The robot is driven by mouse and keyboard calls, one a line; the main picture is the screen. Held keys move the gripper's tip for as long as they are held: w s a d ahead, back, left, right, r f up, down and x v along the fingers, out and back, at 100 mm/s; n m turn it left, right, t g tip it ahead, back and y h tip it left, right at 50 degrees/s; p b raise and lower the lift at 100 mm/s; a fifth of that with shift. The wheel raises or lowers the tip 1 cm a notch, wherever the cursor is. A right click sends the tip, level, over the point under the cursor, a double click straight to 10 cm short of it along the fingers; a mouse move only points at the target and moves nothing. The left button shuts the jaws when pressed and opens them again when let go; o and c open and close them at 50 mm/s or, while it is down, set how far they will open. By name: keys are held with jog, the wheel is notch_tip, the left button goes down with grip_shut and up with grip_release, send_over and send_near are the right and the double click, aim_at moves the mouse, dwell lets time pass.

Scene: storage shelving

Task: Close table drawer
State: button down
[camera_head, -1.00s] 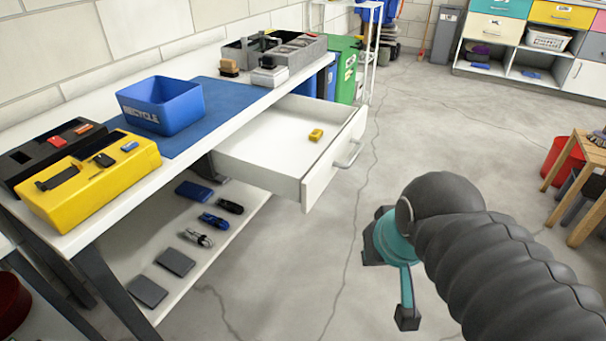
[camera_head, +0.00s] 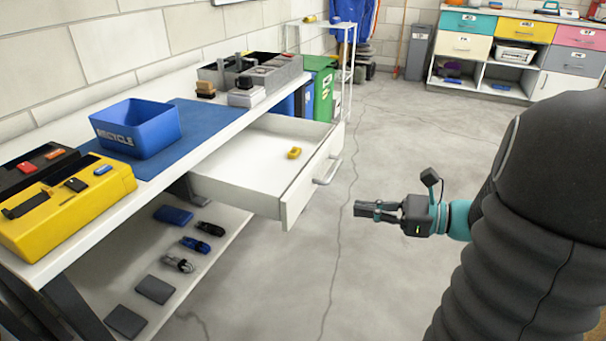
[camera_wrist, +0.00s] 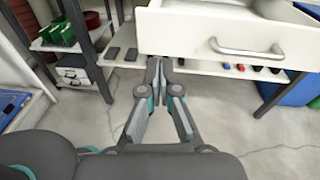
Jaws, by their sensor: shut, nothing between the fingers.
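The white table drawer (camera_head: 268,165) is pulled out from under the white table. Its front carries a metal bar handle (camera_head: 328,172). A small yellow object (camera_head: 294,153) lies inside. In the wrist view the drawer front (camera_wrist: 172,28) and its handle (camera_wrist: 246,48) show at the upper right. My gripper (camera_head: 366,209) is to the right of the drawer front in the head view, pointing left, apart from it. In the wrist view my gripper (camera_wrist: 159,62) has its fingertips together and empty, below and left of the handle.
On the table (camera_head: 228,120) stand a blue recycle bin (camera_head: 140,128), a yellow toolbox (camera_head: 65,205) and a grey organizer (camera_head: 262,75). A shelf below (camera_head: 185,278) holds several small items. The floor right of the drawer is clear.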

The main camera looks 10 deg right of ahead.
jog(key=d+m+t, duration=0.2)
jog(key=d, duration=0.1)
send_near(304, 183)
jog(key=x, duration=0.7)
jog(key=shift+a+r, duration=0.15)
